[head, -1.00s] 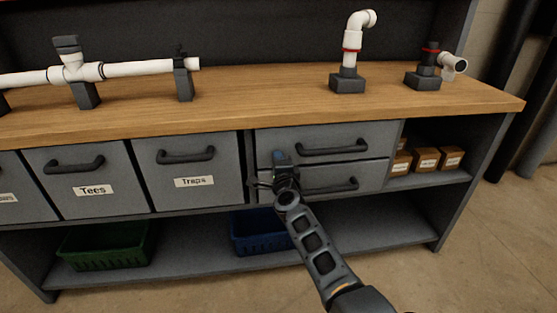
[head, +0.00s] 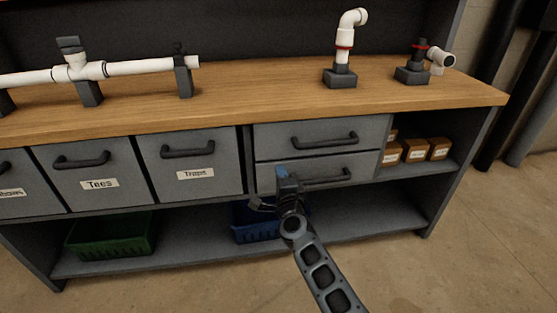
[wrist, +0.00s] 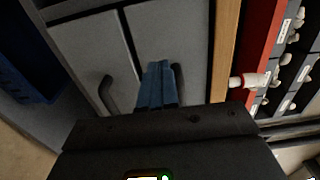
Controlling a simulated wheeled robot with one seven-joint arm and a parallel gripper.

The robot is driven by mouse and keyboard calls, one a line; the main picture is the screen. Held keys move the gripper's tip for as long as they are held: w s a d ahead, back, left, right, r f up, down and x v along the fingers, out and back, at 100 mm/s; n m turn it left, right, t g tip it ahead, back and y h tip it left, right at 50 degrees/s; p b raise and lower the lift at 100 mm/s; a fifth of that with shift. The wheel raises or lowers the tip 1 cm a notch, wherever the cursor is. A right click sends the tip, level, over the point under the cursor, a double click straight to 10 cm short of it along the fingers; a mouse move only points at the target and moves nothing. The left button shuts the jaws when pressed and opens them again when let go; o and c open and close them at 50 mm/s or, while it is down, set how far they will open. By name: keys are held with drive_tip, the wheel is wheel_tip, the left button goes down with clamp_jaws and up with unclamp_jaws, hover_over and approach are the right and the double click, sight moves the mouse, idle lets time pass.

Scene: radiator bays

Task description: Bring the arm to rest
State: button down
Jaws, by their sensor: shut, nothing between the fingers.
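My gripper (head: 262,203) is in front of the lower of two unlabelled grey drawers (head: 275,178) in the head view, partly over the blue bin behind it. In the wrist view its blue fingers (wrist: 157,85) are together with nothing between them. They point toward the drawer fronts, between two dark handles. Both drawers look shut. I cannot tell the exact gap between the fingertips and the drawer fronts.
A wooden worktop (head: 240,108) carries white pipe fittings on dark stands. Left are bins labelled Tees (head: 97,184) and Traps (head: 195,174). A green bin (head: 110,236) and a blue bin (head: 250,225) sit on the lower shelf. Small brown boxes (head: 414,151) stand right. Floor in front is open.

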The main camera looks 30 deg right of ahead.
drive_tip(key=shift+p+v, duration=0.35)
drive_tip(key=shift+v, duration=1.2)
drive_tip(key=s+f+n+y+p, duration=0.25)
drive_tip(key=s+n, duration=0.95)
drive_tip(key=s, duration=1.8)
drive_tip(key=s+a+r+n+g+y, duration=0.1)
drive_tip(key=s+a+r+n, duration=0.2)
drive_tip(key=s+r, duration=0.6)
drive_tip(key=s+a+r+n+g+y+p, duration=0.1)
drive_tip(key=s+a+r+n, duration=0.2)
drive_tip(key=s, duration=1.2)
wheel_tip(320, 180, up, 6)
drive_tip(key=n, duration=0.3)
drive_tip(key=shift+a+g, duration=0.2)
drive_tip(key=shift+g, duration=0.1)
drive_tip(key=c, duration=1.8)
unclamp_jaws()
drive_tip(key=shift+f+y, duration=0.1)
drive_tip(key=shift+y, duration=0.15)
